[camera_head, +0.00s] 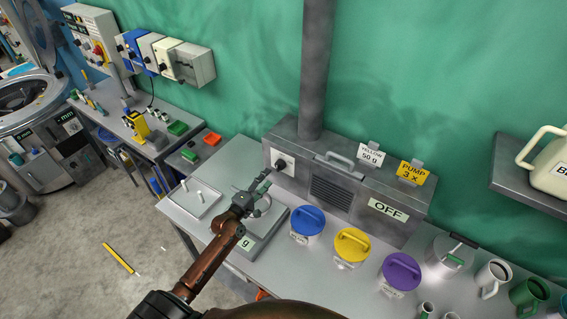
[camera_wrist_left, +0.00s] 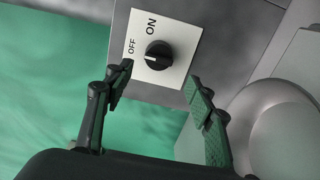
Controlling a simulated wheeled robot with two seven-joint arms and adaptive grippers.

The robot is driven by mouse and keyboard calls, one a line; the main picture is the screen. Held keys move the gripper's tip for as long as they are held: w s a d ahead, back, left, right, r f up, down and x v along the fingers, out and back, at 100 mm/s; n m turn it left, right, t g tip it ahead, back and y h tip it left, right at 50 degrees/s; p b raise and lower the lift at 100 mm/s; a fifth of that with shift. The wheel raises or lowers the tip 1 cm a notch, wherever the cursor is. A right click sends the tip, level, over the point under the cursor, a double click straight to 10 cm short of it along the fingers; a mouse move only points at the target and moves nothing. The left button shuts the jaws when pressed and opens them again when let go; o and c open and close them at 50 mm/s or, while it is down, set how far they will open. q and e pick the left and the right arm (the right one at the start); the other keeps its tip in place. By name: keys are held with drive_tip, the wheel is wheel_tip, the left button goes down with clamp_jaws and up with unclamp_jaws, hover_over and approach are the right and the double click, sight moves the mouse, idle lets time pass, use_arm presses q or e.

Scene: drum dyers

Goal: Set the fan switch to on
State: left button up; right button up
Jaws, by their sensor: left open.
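The fan switch is a round black knob (camera_head: 281,164) on a white plate at the left end of a grey metal box (camera_head: 325,172). My left gripper (camera_head: 265,188) is open and empty, in front of the switch. In the left wrist view its two fingertips (camera_wrist_left: 161,76) are spread on either side below the knob, and I see no contact. My right gripper is not in view.
A sign reading OFF (camera_head: 388,209) is on the box front. Blue (camera_head: 307,220), yellow (camera_head: 352,244) and purple (camera_head: 401,272) lidded tubs stand before the box. A scale (camera_head: 262,230) and a tray (camera_head: 194,200) lie under and beside my left arm.

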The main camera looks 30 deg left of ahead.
sight(277, 169)
use_arm(q)
drive_tip(key=w, duration=0.4)
drive_tip(key=w+d, duration=0.1)
drive_tip(key=w, duration=0.2)
drive_tip(key=shift+r+p, duration=0.1)
drive_tip(key=shift+p, duration=0.2)
drive_tip(key=shift+w, duration=0.3)
drive_tip(key=c, duration=1.2)
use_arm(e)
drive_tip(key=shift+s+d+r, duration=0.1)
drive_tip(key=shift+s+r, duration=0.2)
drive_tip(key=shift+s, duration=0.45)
